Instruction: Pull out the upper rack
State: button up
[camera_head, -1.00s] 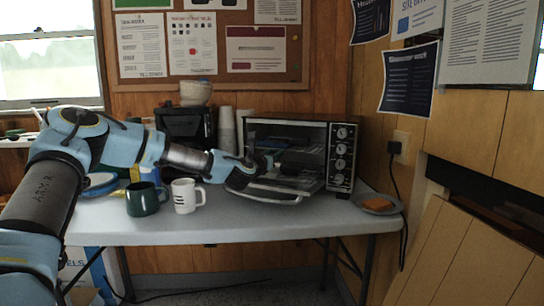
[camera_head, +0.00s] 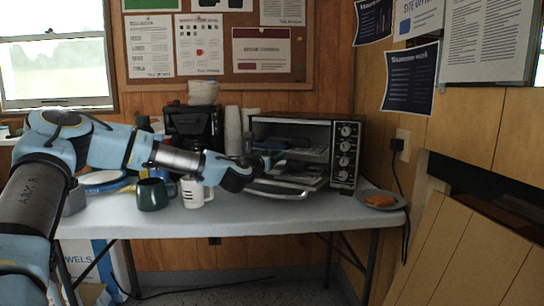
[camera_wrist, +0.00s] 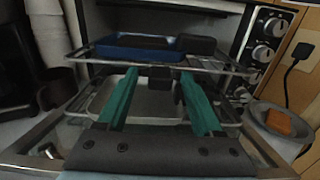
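The toaster oven (camera_head: 345,130) stands on the table with its glass door (camera_head: 278,191) folded down. In the wrist view the upper rack (camera_wrist: 226,65) is a wire shelf carrying a blue tray (camera_wrist: 145,42) with a black block-like part (camera_wrist: 196,45) at its right. A grey metal pan (camera_wrist: 150,107) lies lower down, partly hidden by my fingers. My gripper (camera_wrist: 159,76) has its two green fingers spread apart, pointing into the oven just below and in front of the upper rack's front edge. A small dark piece shows between the fingertips; I cannot tell whether they touch it. In the head view my gripper (camera_head: 270,162) is at the oven's opening.
A green mug (camera_head: 152,195) and a white mug (camera_head: 192,194) stand left of the oven door. A coffee maker (camera_head: 190,125) and stacked cups (camera_head: 233,130) are behind. A plate (camera_head: 366,201) with an orange-brown slice lies at the right. The table front (camera_head: 250,220) is clear.

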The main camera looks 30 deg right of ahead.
jog(key=v, duration=1)
jog(key=shift+s+a, duration=0.2)
jog(key=shift+a, duration=0.1)
